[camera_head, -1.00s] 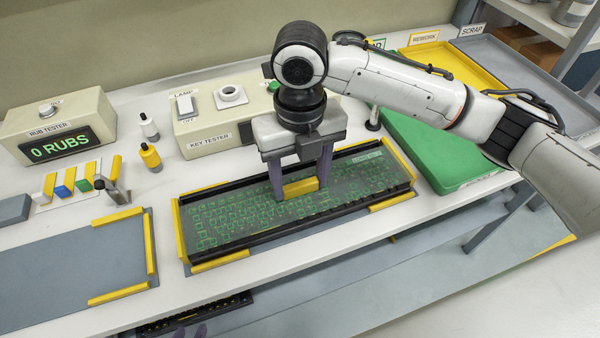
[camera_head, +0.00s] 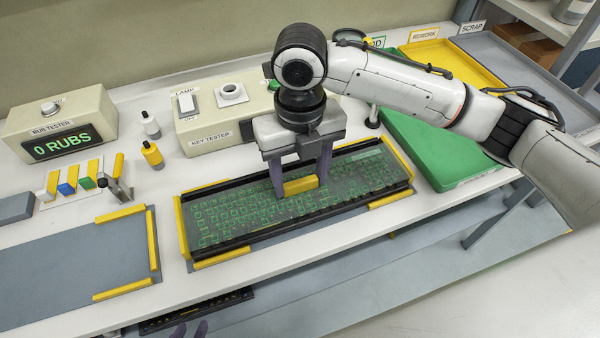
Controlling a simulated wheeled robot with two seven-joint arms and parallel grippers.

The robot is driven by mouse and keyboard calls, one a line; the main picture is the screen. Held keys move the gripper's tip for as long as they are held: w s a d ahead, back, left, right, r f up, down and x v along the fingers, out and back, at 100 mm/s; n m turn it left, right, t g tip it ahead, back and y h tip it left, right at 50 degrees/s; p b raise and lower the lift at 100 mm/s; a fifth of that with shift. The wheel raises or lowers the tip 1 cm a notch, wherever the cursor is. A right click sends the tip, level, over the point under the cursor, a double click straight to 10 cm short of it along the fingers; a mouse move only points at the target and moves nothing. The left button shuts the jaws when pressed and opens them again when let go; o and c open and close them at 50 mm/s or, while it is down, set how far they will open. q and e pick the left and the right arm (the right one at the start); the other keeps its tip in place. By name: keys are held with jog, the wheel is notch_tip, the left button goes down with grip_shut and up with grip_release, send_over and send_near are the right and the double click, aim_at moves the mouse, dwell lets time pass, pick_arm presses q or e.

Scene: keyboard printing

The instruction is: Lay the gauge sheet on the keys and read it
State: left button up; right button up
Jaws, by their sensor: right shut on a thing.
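A dark keyboard (camera_head: 262,238) lies in a fixture with yellow corner strips at the middle of the bench. The clear gauge sheet (camera_head: 232,213), marked with green key outlines, lies over its keys; I cannot tell whether it touches them everywhere. My right gripper (camera_head: 301,190) points down over the middle of the sheet, shut on the sheet's yellow grip block (camera_head: 300,186). The gripper hides some outlines behind it.
The key tester (camera_head: 212,130) and rub tester (camera_head: 60,125), reading 0 RUBS, stand behind. An empty grey mat (camera_head: 70,265) lies at left, near bottles and coloured blocks. Green (camera_head: 430,150), yellow (camera_head: 455,75) and grey (camera_head: 510,65) trays are at right. Another keyboard (camera_head: 195,312) sits below the bench edge.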

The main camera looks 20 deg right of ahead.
aim_at(300, 181)
jog(key=shift+f, duration=0.15)
jog(key=shift+f, duration=0.25)
dwell(1.0)
jog(key=shift+f, duration=0.35)
jog(key=o, duration=1.2)
jog(key=shift+o, duration=0.2)
jog(key=shift+r, duration=3.05)
